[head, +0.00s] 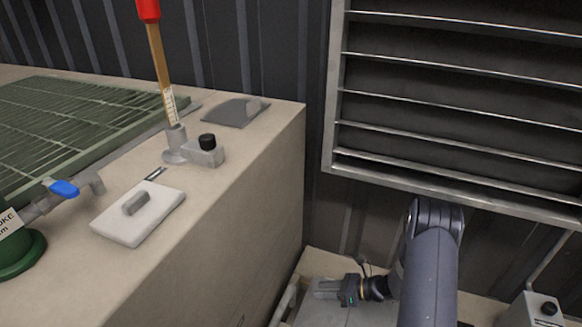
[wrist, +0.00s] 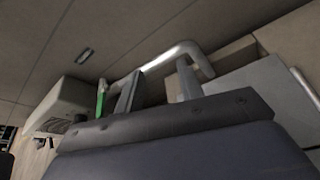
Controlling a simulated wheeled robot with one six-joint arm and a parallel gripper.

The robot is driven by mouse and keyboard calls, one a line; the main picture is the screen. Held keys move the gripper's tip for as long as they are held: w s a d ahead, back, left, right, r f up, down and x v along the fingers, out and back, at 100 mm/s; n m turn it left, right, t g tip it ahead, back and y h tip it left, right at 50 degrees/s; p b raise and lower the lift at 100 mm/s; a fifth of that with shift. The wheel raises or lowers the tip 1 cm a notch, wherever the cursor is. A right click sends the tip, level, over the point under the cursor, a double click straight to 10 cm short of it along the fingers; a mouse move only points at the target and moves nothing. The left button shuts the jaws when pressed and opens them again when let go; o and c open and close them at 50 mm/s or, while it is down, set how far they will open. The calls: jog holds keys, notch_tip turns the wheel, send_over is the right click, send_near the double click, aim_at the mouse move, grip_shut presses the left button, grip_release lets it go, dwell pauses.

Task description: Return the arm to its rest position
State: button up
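My arm reaches down at the lower right of the head view, in front of the corrugated wall. My gripper (head: 322,288) is low, to the right of the beige cabinet (head: 262,190), and points left. In the wrist view my gripper (wrist: 157,86) has its two fingers apart with a gap between them. Nothing shows held between them. A pale bent bar (wrist: 166,57) shows just beyond the fingertips; I cannot tell whether they touch it.
A louvred vent (head: 455,95) fills the upper right. On the cabinet top are a red-topped tube (head: 158,60), a black-knobbed block (head: 207,153), a white lid (head: 137,215) and a blue-handled valve (head: 64,188). A small grey box (head: 535,310) is at the lower right.

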jog(key=w+d+r+m, duration=0.1)
jog(key=w+d+r, duration=0.2)
jog(key=w, duration=0.3)
jog(key=w+d+r+m+g+y, duration=0.1)
jog(key=w+d+r, duration=0.2)
jog(key=w, duration=0.3)
jog(key=shift+d+r+m+g, duration=0.15)
jog(key=shift+d+m+g, duration=0.2)
jog(key=shift+d, duration=0.35)
jog(key=shift+a, duration=0.1)
